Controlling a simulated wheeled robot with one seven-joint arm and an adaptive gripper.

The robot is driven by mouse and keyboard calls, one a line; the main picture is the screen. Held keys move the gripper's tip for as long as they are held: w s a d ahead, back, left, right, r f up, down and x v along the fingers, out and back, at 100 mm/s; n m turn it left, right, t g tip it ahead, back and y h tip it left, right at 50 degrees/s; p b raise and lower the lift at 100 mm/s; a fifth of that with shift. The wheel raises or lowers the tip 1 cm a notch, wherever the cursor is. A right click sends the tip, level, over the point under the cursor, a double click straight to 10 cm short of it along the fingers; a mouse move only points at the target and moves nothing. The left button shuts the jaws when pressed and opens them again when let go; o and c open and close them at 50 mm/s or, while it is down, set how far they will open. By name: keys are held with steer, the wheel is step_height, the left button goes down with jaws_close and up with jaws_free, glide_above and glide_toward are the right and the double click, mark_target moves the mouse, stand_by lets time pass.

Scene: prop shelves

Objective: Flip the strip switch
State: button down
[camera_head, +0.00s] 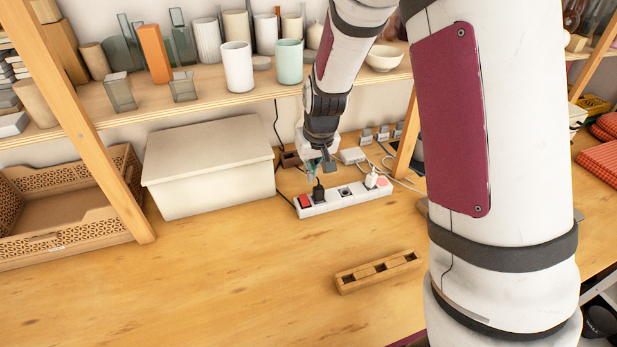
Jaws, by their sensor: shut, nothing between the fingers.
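A white power strip (332,206) lies on the wooden table, slanting up to the right. Its red switch (304,201) is at the left end. A black plug (318,192) sits in the socket beside the switch, and a white plug (371,178) sits near the right end. My gripper (311,180) reaches down from above, shut and empty. Its tips are just behind and above the left end of the strip, close to the black plug. I cannot tell whether the tips touch anything. The switch is in plain view.
A lidded beige box (207,170) stands left of the strip, with a wooden crate (75,235) farther left. A slotted wooden block (378,271) lies in front. A shelf (135,112) with cups is above. Cables and small adapters lie behind the strip.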

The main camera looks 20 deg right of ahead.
steer(key=shift+v, duration=1)
steer(key=shift+s, duration=0.15)
steer(key=s+a+r, duration=0.1)
steer(key=s+r, duration=1.1)
steer(key=r, duration=0.3)
steer(key=s+r, duration=0.2)
steer(key=s, duration=0.6)
steer(key=s+r+t, duration=0.1)
steer(key=s+r, duration=0.1)
steer(key=s, duration=0.6)
steer(key=shift+r+t, duration=0.3)
steer(key=shift+r, duration=0.05)
steer(key=shift+w, duration=0.1)
